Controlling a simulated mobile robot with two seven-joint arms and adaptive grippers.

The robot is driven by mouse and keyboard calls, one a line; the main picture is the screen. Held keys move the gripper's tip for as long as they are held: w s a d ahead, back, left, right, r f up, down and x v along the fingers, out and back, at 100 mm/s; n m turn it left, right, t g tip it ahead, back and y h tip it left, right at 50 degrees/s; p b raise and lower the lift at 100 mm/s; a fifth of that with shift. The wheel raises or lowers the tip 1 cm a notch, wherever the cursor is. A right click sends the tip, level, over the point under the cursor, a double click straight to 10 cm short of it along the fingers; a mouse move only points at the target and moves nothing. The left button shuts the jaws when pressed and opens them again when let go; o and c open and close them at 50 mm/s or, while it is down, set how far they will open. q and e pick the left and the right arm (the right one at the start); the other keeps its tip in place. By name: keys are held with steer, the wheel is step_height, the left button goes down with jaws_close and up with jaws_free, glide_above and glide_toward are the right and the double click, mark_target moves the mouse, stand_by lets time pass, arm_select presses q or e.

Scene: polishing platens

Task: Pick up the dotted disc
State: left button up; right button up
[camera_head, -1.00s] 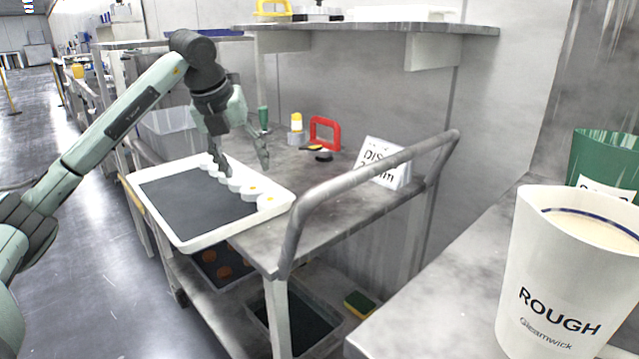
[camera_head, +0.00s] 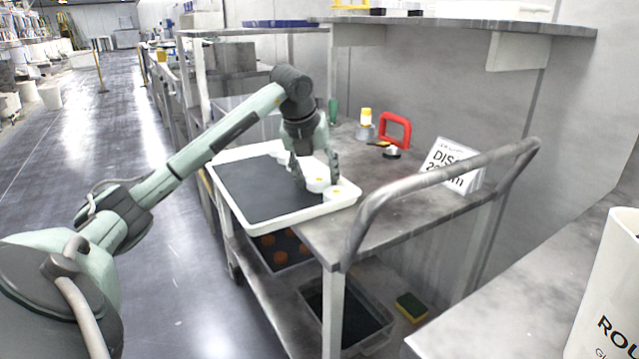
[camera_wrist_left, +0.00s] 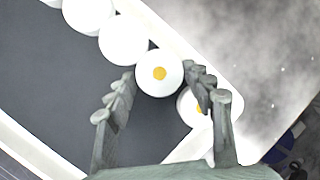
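A row of white round discs lies along one edge of a white tray (camera_head: 232,208) with a dark mat. A dotted disc, white with a yellow spot (camera_head: 318,184), is between the fingers of my left gripper (camera_head: 316,181). In the left wrist view this dotted disc (camera_wrist_left: 159,74) sits between the two spread fingertips (camera_wrist_left: 158,71). I cannot tell whether they touch it. My right gripper is out of view.
The tray stands on a metal cart with a curved handle (camera_head: 440,180). Plain white discs (camera_wrist_left: 124,39) continue the row closely.

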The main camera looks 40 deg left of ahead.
arm_select(q)
steer(key=shift+f, duration=0.1)
jaws_close()
